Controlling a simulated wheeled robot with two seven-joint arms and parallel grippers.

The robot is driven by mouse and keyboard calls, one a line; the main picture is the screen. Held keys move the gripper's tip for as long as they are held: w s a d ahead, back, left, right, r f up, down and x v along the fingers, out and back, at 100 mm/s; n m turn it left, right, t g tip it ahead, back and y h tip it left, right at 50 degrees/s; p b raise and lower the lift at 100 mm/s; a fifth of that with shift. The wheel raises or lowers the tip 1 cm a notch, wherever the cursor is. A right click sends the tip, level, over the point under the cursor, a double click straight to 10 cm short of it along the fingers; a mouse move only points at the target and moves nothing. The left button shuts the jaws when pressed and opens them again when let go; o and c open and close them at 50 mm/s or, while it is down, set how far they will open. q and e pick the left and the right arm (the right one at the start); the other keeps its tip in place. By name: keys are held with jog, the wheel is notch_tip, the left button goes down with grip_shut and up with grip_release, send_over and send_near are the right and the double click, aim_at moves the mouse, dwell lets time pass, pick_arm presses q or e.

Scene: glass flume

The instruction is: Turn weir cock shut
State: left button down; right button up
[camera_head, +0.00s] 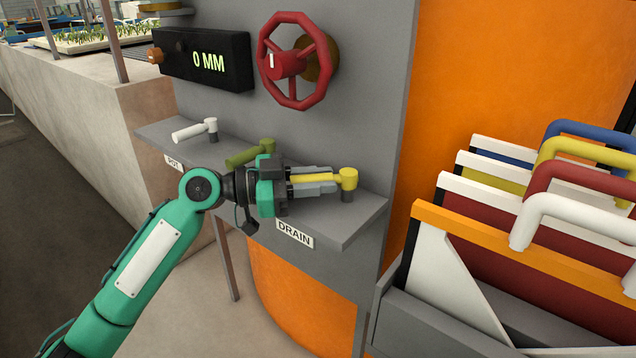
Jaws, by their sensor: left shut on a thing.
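Three lever cocks stand on a grey shelf (365,212): a white cock (193,131) at the left, an olive-green cock (248,153) in the middle and a yellow cock (347,179) at the right. My left gripper (318,181) is shut on the yellow cock's lever, which points left from its post. The label DRAIN (295,234) is on the shelf front below the yellow cock. A small label (174,163) below the white cock seems to read POT. No label reading weir shows; my arm covers the shelf front below the green cock. My right gripper is not in view.
A red handwheel (297,61) and a display (203,60) reading 0 MM are on the grey panel above the shelf. An orange drum (465,75) is behind. A rack (430,325) of boards with coloured handles stands close at the right.

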pick_arm(q)
jog(key=shift+r, duration=0.15)
jog(key=c, duration=1.2)
grip_release()
jog(key=shift+c, duration=0.2)
jog(key=s+a, duration=0.2)
jog(key=a, duration=1.1)
jog(key=shift+s+a, duration=0.3)
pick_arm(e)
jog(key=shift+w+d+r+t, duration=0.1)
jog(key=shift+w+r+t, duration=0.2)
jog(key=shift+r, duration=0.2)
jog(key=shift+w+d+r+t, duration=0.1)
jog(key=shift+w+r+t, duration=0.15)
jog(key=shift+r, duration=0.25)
